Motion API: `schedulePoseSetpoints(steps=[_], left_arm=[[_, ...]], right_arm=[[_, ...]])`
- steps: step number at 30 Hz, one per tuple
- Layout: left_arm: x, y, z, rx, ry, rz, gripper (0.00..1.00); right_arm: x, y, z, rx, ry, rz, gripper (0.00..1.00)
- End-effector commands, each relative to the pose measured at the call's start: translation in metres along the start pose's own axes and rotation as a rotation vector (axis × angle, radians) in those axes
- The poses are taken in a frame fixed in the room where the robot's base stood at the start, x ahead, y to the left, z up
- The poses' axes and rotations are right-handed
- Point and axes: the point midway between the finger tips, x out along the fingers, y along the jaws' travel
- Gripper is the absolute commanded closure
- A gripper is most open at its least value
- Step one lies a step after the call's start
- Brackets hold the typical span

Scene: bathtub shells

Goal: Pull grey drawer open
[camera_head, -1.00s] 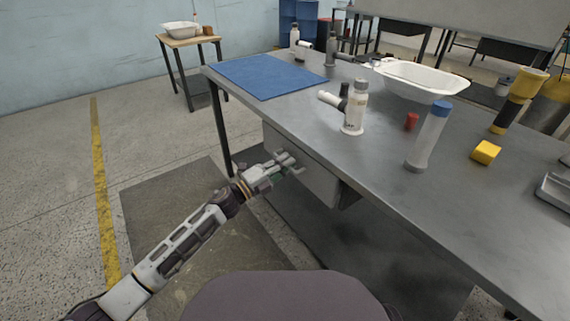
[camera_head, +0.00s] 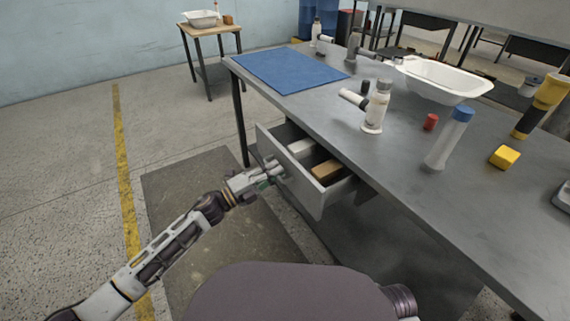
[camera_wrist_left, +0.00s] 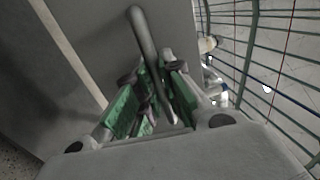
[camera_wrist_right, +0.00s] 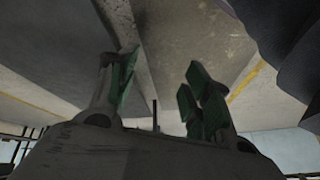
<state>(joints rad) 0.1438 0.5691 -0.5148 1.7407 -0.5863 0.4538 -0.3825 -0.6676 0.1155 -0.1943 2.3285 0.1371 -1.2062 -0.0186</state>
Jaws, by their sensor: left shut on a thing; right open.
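The grey drawer (camera_head: 309,193) under the workbench stands partly pulled out in the head view. Inside it lie a white item (camera_head: 301,148) and a tan block (camera_head: 326,169). My left gripper (camera_head: 273,172) is at the drawer's front face. In the left wrist view, its green-padded fingers (camera_wrist_left: 150,105) are shut around the grey bar handle (camera_wrist_left: 146,40). My right gripper (camera_wrist_right: 155,90) shows only in its own wrist view, with its fingers apart and nothing between them.
The workbench (camera_head: 440,210) carries a blue mat (camera_head: 290,69), a white basin (camera_head: 445,80), a white dispenser (camera_head: 376,108), a blue-capped bottle (camera_head: 449,138) and a yellow block (camera_head: 504,157). The floor left of the drawer is clear, with a dark mat (camera_head: 205,215).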

Motion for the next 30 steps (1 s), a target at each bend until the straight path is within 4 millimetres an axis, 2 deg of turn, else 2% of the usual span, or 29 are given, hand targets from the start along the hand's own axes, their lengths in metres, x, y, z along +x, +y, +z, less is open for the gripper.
schedulePoseSetpoints(steps=[9,18,24,30], left_arm=[[-0.052,-0.008,-0.001,-0.003,0.000,0.006,1.00],[-0.092,-0.016,-0.001,-0.002,0.000,0.004,1.00],[-0.107,-0.018,-0.001,-0.003,0.000,0.003,1.00],[-0.112,-0.019,-0.001,-0.001,0.000,0.002,1.00]], right_arm=[[-0.025,0.002,-0.007,-0.013,-0.043,0.025,0.50],[-0.045,0.005,-0.010,-0.021,-0.080,0.048,0.50],[-0.052,0.005,-0.008,-0.022,-0.100,0.056,0.50],[-0.058,0.006,-0.012,-0.024,-0.098,0.060,0.50]])
